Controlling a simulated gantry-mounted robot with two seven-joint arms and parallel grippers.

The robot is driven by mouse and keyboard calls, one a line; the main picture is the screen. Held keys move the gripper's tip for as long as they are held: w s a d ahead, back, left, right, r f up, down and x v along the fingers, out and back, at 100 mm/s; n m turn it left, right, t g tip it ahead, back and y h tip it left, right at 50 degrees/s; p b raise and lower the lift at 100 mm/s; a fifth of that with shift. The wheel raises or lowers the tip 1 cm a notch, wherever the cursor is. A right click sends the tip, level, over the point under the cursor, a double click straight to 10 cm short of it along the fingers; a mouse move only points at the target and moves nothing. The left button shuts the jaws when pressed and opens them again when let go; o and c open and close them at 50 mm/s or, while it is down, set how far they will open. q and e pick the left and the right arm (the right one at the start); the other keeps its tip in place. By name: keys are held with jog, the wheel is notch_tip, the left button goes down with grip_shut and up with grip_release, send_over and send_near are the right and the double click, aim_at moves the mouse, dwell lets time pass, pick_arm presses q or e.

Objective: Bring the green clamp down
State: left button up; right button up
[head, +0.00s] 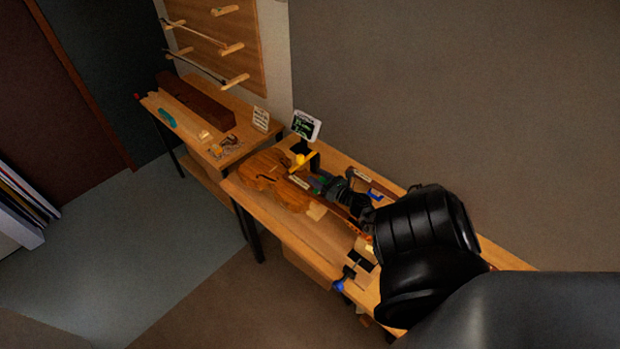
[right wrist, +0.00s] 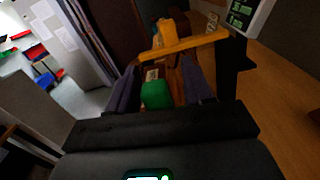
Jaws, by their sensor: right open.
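My right gripper (head: 318,184) reaches over the bench beside the violin (head: 265,172). It is open. In the right wrist view its two dark fingers (right wrist: 160,88) stand on either side of a green block, the visible part of the green clamp (right wrist: 157,94). I cannot tell whether either finger touches it. In the head view the clamp is mostly hidden by the gripper; a small green patch shows at its tip. My left gripper is not in view.
A yellow bar (right wrist: 185,46) on a black post (right wrist: 234,68) crosses just beyond the fingers. A small screen (head: 306,125) stands behind it. A blue-handled clamp (head: 344,278) is at the bench's front edge. A second bench (head: 190,126) stands farther left.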

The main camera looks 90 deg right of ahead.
jog(key=v, duration=1)
jog(key=shift+s+a, duration=0.25)
jog(key=shift+s, duration=0.05)
jog(key=shift+s+a, duration=0.1)
